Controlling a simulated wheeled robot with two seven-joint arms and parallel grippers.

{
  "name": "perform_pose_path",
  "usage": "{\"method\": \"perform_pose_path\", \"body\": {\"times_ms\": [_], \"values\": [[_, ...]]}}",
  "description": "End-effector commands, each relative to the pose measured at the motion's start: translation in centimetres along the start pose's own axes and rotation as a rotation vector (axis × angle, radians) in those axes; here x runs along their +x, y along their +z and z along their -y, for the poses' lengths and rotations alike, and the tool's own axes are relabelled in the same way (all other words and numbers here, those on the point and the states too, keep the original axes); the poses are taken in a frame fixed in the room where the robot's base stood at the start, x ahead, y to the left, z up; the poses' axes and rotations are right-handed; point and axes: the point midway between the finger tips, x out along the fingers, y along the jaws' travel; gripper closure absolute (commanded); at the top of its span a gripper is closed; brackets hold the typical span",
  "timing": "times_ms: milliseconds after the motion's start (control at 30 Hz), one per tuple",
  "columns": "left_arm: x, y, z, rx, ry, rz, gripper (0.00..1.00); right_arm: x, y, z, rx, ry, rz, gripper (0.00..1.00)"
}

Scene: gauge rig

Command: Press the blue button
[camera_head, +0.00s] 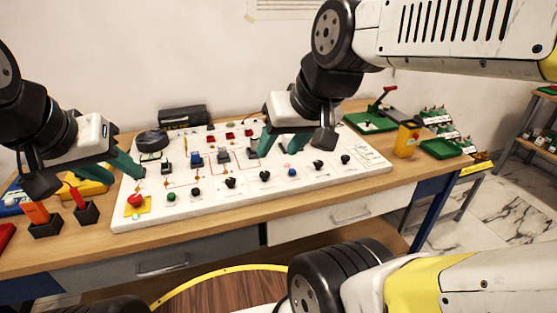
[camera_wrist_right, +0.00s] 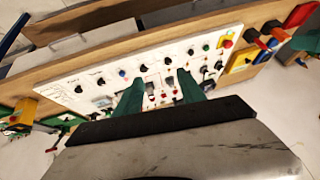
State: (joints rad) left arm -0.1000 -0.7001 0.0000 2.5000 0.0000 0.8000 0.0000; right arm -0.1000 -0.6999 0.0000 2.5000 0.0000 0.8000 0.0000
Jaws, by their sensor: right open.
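A white control panel (camera_head: 220,211) lies on the wooden bench. The small round blue button (camera_head: 291,171) is in its front row, between black knobs; it also shows in the right wrist view (camera_wrist_right: 122,73). My right gripper (camera_head: 285,145) is open and empty, its green fingers above the panel's middle, behind the blue button. In the right wrist view its two fingers (camera_wrist_right: 158,90) are spread apart, with the button just outside them. My left gripper (camera_head: 135,170) is over the panel's left end, near the red mushroom button (camera_head: 135,200); its finger gap is unclear.
A blue-topped switch (camera_head: 196,158) and a green button (camera_head: 171,196) are also on the panel. Red-handled items in black holders (camera_head: 84,208) stand at left. A yellow box (camera_head: 406,141) and green trays (camera_head: 441,148) are at right. The bench's front strip is clear.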

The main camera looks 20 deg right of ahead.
Motion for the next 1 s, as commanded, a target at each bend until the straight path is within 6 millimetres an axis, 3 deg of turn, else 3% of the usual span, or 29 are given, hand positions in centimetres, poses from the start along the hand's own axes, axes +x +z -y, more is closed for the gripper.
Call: {"method": "perform_pose_path", "body": {"times_ms": [33, 200, 233, 1000], "values": [[0.00, 0.00, 0.00, 0.000, 0.000, 0.000, 0.64, 0.00, 0.00, 0.00, 0.000, 0.000, 0.000, 0.65], [0.00, 0.00, 0.00, 0.000, 0.000, 0.000, 0.64, 0.00, 0.00, 0.00, 0.000, 0.000, 0.000, 0.99], [0.00, 0.00, 0.00, 0.000, 0.000, 0.000, 0.64, 0.00, 0.00, 0.00, 0.000, 0.000, 0.000, 1.00], [0.00, 0.00, 0.00, 0.000, 0.000, 0.000, 0.64, 0.00, 0.00, 0.00, 0.000, 0.000, 0.000, 1.00]]}}
